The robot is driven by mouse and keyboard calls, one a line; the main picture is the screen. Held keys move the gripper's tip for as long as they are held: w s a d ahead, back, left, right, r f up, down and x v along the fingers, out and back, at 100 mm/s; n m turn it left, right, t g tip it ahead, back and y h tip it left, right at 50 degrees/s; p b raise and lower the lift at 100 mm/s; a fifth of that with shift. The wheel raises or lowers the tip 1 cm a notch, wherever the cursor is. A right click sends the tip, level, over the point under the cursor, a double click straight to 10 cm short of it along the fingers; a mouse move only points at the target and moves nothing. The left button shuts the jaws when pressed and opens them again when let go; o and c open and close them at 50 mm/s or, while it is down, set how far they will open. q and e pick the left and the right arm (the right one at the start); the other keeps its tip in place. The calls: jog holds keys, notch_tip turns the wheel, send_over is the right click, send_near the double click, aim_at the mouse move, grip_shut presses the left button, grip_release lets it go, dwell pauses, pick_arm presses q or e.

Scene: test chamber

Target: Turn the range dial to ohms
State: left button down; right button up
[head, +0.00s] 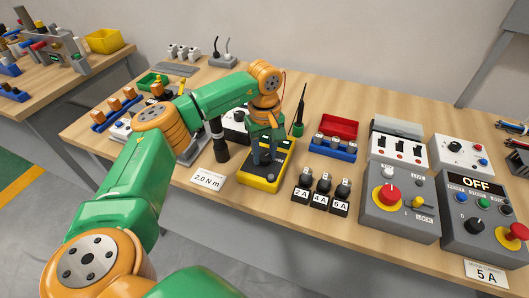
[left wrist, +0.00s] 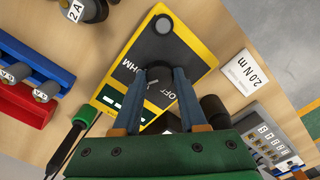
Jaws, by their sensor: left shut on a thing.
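The yellow-and-black meter (head: 258,181) lies on the wooden bench below my left gripper. My left gripper (head: 264,160) points down over it, its fingers closed around the dial. In the left wrist view the two blue fingers (left wrist: 159,78) hold the dark dial (left wrist: 160,90) from both sides. White lettering on the meter face (left wrist: 190,62) reads OHM on one side of the dial and OFF on another. The dial's pointer is mostly hidden between the fingers, so I cannot tell which mark it faces. A round grey knob or socket (left wrist: 163,24) sits at the meter's end. My right gripper is not in view.
A 2.0 N m card (head: 207,179) lies left of the meter. Fuses marked 2A, 4A and 5A (head: 322,190) stand to the right, before a red-and-blue box (head: 333,145). Grey control boxes (head: 398,205) stand farther right.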

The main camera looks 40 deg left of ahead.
aim_at(264, 156)
pick_arm(q)
jog(key=m, duration=0.5)
jog(key=shift+m, duration=0.4)
dwell(0.4)
jog(key=shift+c, duration=2.2)
grip_release()
notch_tip(264, 156, up, 7)
jog(key=shift+r+b, duration=0.15)
jog(key=shift+b, duration=0.6)
